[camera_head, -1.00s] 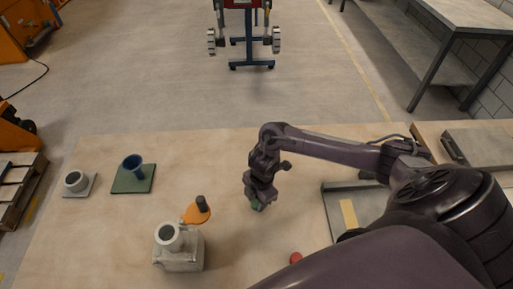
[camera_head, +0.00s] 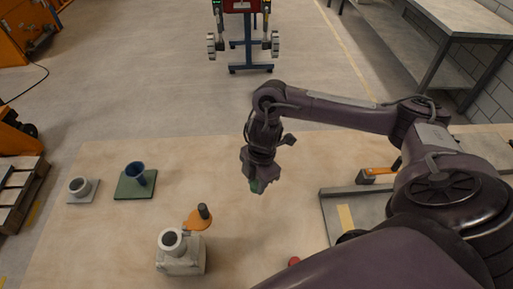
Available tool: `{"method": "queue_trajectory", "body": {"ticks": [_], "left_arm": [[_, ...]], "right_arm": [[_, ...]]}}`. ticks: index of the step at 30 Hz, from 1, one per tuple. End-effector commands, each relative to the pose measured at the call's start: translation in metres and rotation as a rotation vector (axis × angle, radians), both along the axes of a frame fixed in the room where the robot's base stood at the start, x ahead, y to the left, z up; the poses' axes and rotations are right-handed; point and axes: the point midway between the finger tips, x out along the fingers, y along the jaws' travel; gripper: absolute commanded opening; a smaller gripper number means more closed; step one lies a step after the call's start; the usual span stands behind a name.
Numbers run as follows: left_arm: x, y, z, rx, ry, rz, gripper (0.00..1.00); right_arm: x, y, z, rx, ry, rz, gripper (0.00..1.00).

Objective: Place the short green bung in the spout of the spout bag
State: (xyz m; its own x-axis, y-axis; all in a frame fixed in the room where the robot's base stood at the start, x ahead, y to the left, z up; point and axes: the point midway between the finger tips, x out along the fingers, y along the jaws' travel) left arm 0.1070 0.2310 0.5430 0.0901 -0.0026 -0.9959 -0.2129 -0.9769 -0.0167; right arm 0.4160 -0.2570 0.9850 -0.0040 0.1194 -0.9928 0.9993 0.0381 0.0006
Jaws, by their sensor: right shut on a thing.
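The short green bung (camera_head: 256,186) shows as a small green piece at the tips of my right gripper (camera_head: 258,182). The gripper is shut on it and holds it above the table, and its fingers hide most of it. The spout bag, a pale grey blocky body (camera_head: 181,262) with an upright round spout (camera_head: 173,241), stands at the front left of the gripper. The spout's dark opening faces up and is empty as far as I can see. My left gripper is not in view.
An orange disc with a dark peg (camera_head: 199,219) lies just behind the spout bag. A blue cup on a green plate (camera_head: 136,184) and a grey ring on a plate (camera_head: 81,189) are farther left. A red piece (camera_head: 294,261) lies near the front. A grey tray (camera_head: 334,228) is at right.

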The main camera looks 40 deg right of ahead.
Motion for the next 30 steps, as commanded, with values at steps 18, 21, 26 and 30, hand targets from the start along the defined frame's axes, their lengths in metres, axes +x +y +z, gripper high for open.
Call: {"method": "queue_trajectory", "body": {"ticks": [18, 21, 26, 30], "left_arm": [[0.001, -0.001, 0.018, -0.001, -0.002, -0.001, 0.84], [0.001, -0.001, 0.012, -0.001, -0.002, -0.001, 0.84], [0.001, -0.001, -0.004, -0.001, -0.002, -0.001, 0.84], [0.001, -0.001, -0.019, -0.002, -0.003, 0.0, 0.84]], "right_arm": [[0.001, 0.002, 0.052, 0.001, 0.0, -0.014, 0.04], [0.005, 0.008, 0.052, 0.001, -0.002, -0.073, 0.04], [0.017, 0.025, 0.054, 0.002, -0.007, -0.279, 0.04], [0.028, 0.042, 0.059, 0.003, -0.009, -0.52, 0.04]]}}
